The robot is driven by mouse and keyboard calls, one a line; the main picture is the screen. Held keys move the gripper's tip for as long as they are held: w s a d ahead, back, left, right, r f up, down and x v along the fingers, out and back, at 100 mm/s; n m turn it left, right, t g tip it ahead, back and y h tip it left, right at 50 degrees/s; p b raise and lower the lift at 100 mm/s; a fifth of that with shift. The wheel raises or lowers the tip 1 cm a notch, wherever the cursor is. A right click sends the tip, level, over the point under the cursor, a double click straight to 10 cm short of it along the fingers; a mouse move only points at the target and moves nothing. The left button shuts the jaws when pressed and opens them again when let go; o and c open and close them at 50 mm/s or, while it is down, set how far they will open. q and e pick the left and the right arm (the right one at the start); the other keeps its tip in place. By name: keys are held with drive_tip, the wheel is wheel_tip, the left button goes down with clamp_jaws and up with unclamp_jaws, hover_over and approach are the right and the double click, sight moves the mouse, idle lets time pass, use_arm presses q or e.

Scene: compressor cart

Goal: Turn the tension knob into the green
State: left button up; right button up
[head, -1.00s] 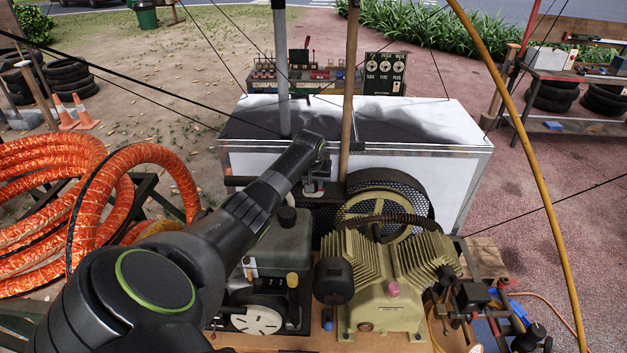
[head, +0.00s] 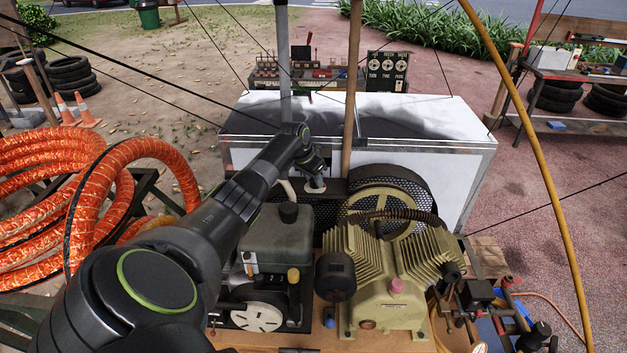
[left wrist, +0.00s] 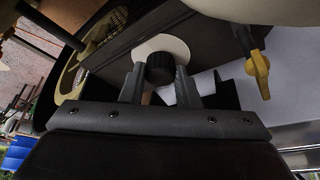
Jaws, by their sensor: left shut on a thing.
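The tension knob (left wrist: 160,68) is a small black ridged knob in front of a pale round dial plate (left wrist: 163,46) in the left wrist view. My left gripper (left wrist: 160,74) is shut on the knob, one finger on each side. In the head view my left gripper (head: 316,178) reaches down behind the dark engine tank, beside the belt guard, and hides the knob. A bit of the pale plate (head: 317,187) shows under it. I see no green mark or pointer on the visible part of the plate. My right gripper is not in view.
The tan compressor (head: 385,270) and the meshed flywheel guard (head: 415,190) stand close to the right. The dark tank (head: 278,240) is in front, a wooden pole (head: 350,100) just behind. A yellow lever (left wrist: 258,72) sits near the knob in the left wrist view.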

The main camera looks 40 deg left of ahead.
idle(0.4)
use_arm(q)
drive_tip(key=o, duration=1)
drive_tip(key=shift+c, duration=0.2)
drive_tip(key=b+v, duration=0.4)
drive_tip(key=v, duration=1.3)
drive_tip(key=shift+r, duration=0.3)
